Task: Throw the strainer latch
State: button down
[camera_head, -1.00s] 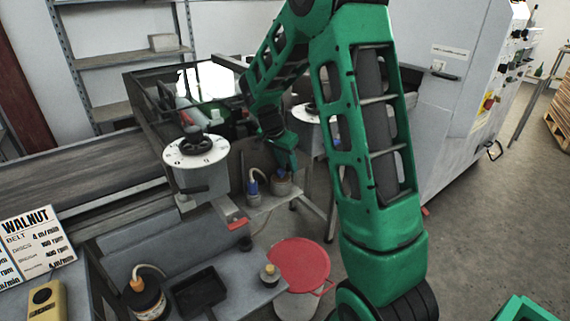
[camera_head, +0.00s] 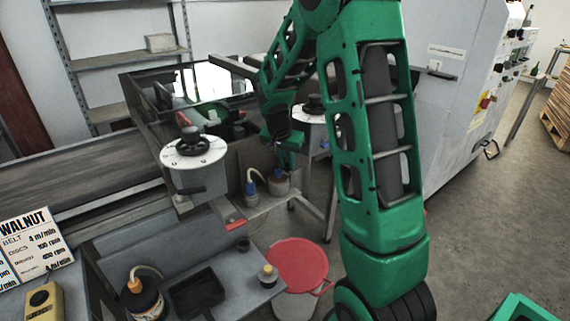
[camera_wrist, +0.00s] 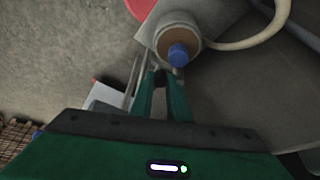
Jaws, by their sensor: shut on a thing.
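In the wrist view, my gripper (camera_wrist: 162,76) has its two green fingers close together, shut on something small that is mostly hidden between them. I take it for the strainer latch, but its shape is not clear. Just past the fingertips is a round brown-topped fitting with a blue cap (camera_wrist: 178,55). A pale hose (camera_wrist: 245,40) curves away to the right. In the head view, my gripper (camera_head: 291,150) is low behind the bench, just above a grey pot (camera_head: 279,186). A blue-based bottle (camera_head: 250,187) with a pale tube stands to the pot's left.
A white dial drum with a black handwheel (camera_head: 192,160) stands left of my gripper. A red-lidded bucket (camera_head: 298,262) stands in front.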

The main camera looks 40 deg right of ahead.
jog(key=c, duration=1.7)
grip_release()
jog(key=shift+w, duration=0.1)
jog(key=shift+r, duration=0.1)
jog(key=v, duration=1)
jog(key=shift+a+r, duration=0.2)
jog(key=shift+c, duration=0.6)
